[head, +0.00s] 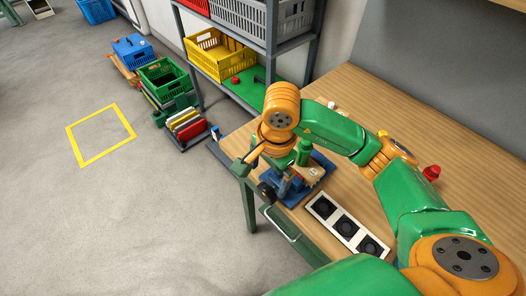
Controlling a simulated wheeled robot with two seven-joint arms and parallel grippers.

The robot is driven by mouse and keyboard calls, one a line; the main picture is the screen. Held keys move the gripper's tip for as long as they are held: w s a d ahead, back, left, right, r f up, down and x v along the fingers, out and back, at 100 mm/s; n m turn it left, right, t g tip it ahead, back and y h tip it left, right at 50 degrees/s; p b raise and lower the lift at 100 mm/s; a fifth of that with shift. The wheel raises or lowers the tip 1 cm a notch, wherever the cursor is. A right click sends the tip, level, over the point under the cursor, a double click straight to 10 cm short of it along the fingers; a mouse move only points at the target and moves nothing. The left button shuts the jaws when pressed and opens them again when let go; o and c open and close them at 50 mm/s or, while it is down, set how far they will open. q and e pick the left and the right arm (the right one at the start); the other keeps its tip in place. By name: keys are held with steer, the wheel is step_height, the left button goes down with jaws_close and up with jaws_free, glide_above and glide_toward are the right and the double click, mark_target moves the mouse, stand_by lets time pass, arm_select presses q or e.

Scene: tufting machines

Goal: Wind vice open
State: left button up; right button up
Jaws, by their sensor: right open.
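A blue vice (318,169) stands at the front left corner of the wooden workbench (345,105). A dark round part (265,190) shows at its front, near the bench edge. A beige block and a green upright piece (304,152) show at the vice; I cannot tell if its jaws grip them. My right arm reaches in from the right, and its wrist hangs over the vice. My right gripper (254,159) is open, just above and left of the vice's front; I cannot tell whether it touches anything. The wrist hides part of the vice. My left gripper is not in view.
A white-framed panel with three dark squares (346,226) lies along the bench front. A red object (431,172) lies farther right. A shelf with a yellow crate (221,56) stands behind left.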

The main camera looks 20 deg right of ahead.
mark_target(268, 195)
steer(key=shift+t, duration=0.3)
steer(key=s+f, duration=0.1)
steer(key=f, duration=0.2)
steer(key=s+a+f+p, duration=0.1)
steer(key=shift+s+f, duration=0.3)
steer(key=shift+w+a+f, duration=0.1)
steer(key=shift+w+f, duration=0.3)
steer(key=shift+f, duration=0.35)
steer(key=shift+w+f, duration=0.2)
steer(key=shift+w, duration=0.25)
steer(key=shift+s+r, duration=0.15)
steer(key=shift+s, duration=0.1)
steer(key=c, duration=0.7)
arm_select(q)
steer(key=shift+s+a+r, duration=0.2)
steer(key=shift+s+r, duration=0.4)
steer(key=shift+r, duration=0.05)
arm_select(e)
steer(key=c, duration=0.6)
steer(key=shift+c, duration=0.2)
